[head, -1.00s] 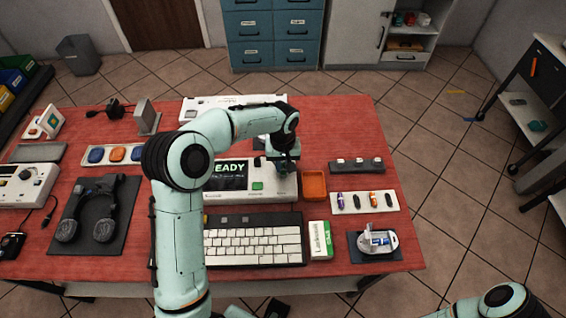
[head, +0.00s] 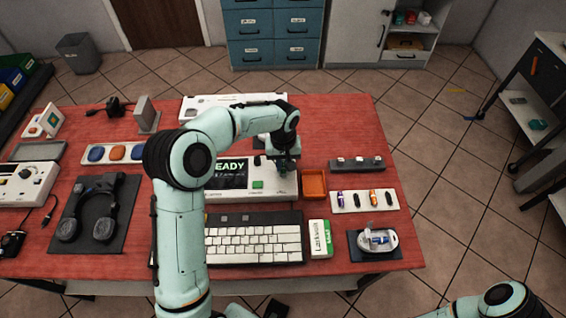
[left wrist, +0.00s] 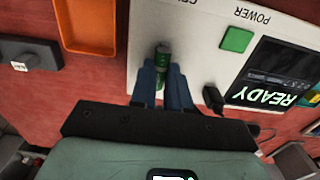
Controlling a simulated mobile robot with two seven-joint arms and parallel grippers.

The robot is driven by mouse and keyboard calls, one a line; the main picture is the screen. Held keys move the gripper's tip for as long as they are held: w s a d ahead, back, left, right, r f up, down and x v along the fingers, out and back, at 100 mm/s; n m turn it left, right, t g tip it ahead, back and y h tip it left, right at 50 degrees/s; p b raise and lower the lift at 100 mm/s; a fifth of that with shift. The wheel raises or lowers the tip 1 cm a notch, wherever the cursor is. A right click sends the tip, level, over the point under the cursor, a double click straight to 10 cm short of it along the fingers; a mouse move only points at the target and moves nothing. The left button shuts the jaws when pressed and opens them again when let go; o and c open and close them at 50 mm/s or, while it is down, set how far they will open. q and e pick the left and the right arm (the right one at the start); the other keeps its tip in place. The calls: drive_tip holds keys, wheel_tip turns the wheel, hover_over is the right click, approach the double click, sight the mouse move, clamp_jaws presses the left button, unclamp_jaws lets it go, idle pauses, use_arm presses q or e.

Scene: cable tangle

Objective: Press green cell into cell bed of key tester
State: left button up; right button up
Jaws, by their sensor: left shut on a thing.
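The key tester (head: 235,190) is a white box with a dark screen reading READY; its top also fills much of the left wrist view (left wrist: 200,35). My left gripper (head: 285,170) is over the tester's right end. In the left wrist view its two blue-grey fingers (left wrist: 163,80) are shut on the green cell (left wrist: 162,55), a small dark green cylinder at the tester's top. The cell bed is hidden by the cell and fingers, so I cannot tell whether the cell is seated. My right gripper is out of view; only part of that arm shows.
An orange tray (head: 314,185) stands just right of the tester. A white strip with several cells (head: 350,209) lies farther right. A keyboard (head: 255,240) and a green-and-white box (head: 320,238) lie in front. A green button (left wrist: 236,40) is beside the screen.

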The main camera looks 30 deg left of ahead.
use_arm(q)
drive_tip(key=shift+f, duration=0.5)
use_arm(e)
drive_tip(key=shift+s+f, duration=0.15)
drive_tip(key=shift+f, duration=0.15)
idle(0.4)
use_arm(q)
drive_tip(key=o, duration=0.5)
drive_tip(key=shift+r, duration=0.2)
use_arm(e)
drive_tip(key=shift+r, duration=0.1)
use_arm(q)
drive_tip(key=shift+r+p, duration=0.7)
drive_tip(key=shift+r, duration=0.9)
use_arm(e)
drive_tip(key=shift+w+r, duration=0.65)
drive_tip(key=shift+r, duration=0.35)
